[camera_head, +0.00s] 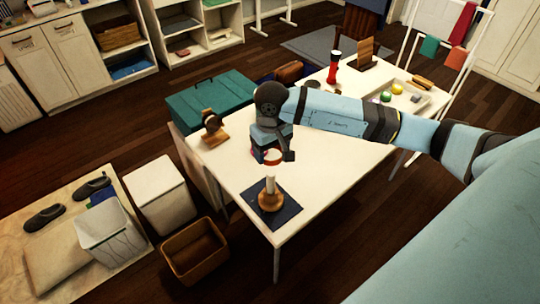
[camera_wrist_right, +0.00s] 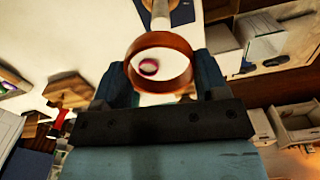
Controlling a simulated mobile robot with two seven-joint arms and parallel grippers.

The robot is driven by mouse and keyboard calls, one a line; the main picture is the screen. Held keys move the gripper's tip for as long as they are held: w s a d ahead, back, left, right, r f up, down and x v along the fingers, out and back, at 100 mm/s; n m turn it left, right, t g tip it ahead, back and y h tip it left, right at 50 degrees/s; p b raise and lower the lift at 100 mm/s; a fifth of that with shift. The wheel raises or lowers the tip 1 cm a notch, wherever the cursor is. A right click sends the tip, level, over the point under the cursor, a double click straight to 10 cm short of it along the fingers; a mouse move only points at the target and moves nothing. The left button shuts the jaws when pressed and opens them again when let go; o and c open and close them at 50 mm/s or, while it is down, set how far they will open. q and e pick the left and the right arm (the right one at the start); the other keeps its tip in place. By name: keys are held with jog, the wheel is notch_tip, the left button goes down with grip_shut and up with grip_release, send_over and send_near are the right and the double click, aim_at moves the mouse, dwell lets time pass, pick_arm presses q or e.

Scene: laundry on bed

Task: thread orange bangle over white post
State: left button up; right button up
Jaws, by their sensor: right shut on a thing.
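The orange bangle (camera_head: 272,157) is held by my right gripper (camera_head: 271,147), which is shut on it above the table. In the right wrist view, the bangle (camera_wrist_right: 160,39) is a brown-orange ring between the two fingers of my right gripper (camera_wrist_right: 162,72). The white post (camera_head: 270,184) stands upright on a round wooden base (camera_head: 271,202). The bangle appears just above the post's top in the head view, apart from it. The post (camera_wrist_right: 161,9) also shows at the top edge of the wrist view, beyond the ring and outside its opening. My left gripper is out of view.
The post's base rests on a dark mat (camera_head: 288,212) near the front corner of the white table (camera_head: 320,190). A wooden stand with a dark ring (camera_head: 212,126) is at the left. A red bottle (camera_head: 333,68) and a tray (camera_head: 416,101) are farther back. Table around the mat is clear.

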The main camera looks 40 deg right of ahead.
aim_at(271, 172)
jog(key=shift+f, duration=0.3)
jog(key=shift+f+b, duration=0.35)
jog(key=shift+f, duration=0.25)
jog(key=shift+f+b, duration=0.85)
jog(key=shift+f, duration=1.15)
jog(key=shift+f+b, duration=0.8)
jog(key=shift+b, duration=0.05)
jog(key=shift+f+b, duration=0.9)
jog(key=shift+b, duration=0.1)
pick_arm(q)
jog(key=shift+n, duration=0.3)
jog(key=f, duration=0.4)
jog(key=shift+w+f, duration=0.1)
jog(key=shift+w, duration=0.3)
pick_arm(e)
jog(key=o, duration=0.8)
jog(key=shift+o, duration=0.9)
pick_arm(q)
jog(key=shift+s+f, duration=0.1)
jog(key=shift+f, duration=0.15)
